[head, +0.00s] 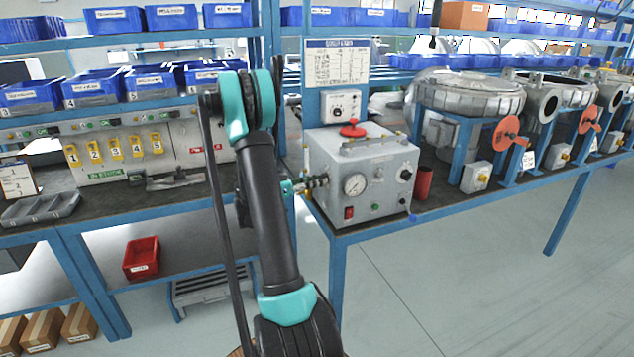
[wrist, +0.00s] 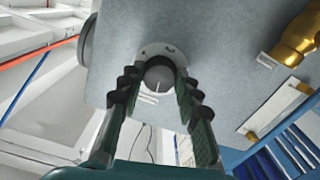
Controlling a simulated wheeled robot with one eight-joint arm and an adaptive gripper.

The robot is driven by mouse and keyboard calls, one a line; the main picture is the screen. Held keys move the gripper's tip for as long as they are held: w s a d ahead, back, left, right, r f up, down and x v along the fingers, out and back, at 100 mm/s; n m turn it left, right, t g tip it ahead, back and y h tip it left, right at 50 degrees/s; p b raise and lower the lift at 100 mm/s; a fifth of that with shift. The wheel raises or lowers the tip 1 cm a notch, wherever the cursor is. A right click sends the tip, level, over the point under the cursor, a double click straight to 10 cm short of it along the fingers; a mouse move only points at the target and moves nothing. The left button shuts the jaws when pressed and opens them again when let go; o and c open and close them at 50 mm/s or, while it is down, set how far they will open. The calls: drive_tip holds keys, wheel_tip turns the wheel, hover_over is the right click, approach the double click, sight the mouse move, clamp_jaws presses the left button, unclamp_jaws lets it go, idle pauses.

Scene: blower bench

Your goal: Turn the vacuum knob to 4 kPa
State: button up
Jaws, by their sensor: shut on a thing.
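The vacuum knob (wrist: 158,77) is a small grey round knob on a grey face of the pump box, in the wrist view. A pale pointer line on it points down in the picture. Small marks sit around it, too small to read. My gripper (wrist: 160,82) has a dark finger on each side of the knob and is shut on it. In the head view my gripper (head: 318,182) is at the left side of the grey box (head: 386,203). The knob is hidden there. A round gauge (head: 355,184) is on the box's front; its reading is not legible.
The box also has a red switch (head: 349,213), a black knob (head: 405,174) and a red top handle (head: 353,130). A brass fitting (wrist: 298,38) lies right of the knob in the wrist view. A red cup (head: 424,183) stands right of the box.

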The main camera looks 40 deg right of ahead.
drive_tip(key=n, duration=0.5)
drive_tip(key=shift+n, duration=0.3)
idle(0.4)
drive_tip(key=o, duration=1.2)
drive_tip(key=shift+c, duration=0.2)
drive_tip(key=v, duration=1.2)
drive_tip(key=shift+a, duration=0.1)
